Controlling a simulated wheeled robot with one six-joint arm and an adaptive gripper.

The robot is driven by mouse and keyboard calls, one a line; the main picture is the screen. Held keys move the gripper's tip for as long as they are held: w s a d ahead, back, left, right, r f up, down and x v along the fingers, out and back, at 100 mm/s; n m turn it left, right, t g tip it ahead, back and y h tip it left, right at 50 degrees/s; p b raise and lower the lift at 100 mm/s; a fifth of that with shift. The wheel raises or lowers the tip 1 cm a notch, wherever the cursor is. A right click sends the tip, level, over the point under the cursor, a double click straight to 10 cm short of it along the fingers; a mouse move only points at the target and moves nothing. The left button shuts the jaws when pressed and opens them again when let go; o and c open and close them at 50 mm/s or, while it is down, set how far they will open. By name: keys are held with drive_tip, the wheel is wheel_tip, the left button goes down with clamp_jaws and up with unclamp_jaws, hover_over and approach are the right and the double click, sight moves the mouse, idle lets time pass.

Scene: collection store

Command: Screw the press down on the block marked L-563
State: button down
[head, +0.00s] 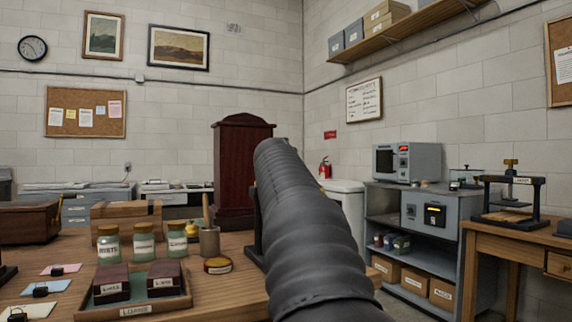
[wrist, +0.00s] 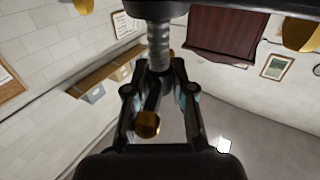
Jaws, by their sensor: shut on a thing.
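My gripper (wrist: 160,82) shows in the wrist view, its fingers closed around a dark crossbar with brass knob ends (wrist: 147,123). The bar sits at the end of a grey threaded screw (wrist: 159,45), which runs to a black beam (wrist: 160,10). In the head view my arm hides the gripper and most of this press; a black upright (head: 255,220) shows at the arm's left edge. Two dark red blocks, one on the left (head: 111,282) and one on the right (head: 163,276), lie in a tray; their labels are too small to read surely. No block under the press is visible.
The tray (head: 135,311) lies on the wooden table (head: 235,260), near several labelled jars (head: 143,244), a cup (head: 209,240) and a small round tin (head: 217,265). Another black press with a brass handle (head: 510,180) stands on a side table at right. A grey shelf unit (head: 415,255) stands beside it.

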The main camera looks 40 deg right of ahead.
drive_tip(key=shift+w+f+m+g+h+b, duration=0.1)
drive_tip(key=shift+f+m+g+h+b, duration=0.35)
drive_tip(key=shift+b, duration=0.7)
drive_tip(key=shift+r+m+g+h+b, duration=0.4)
drive_tip(key=shift+m+g+h+b, duration=0.05)
drive_tip(key=shift+g+b, duration=0.2)
drive_tip(key=c, duration=1)
unclamp_jaws()
drive_tip(key=shift+a, duration=0.1)
drive_tip(key=v, duration=1.2)
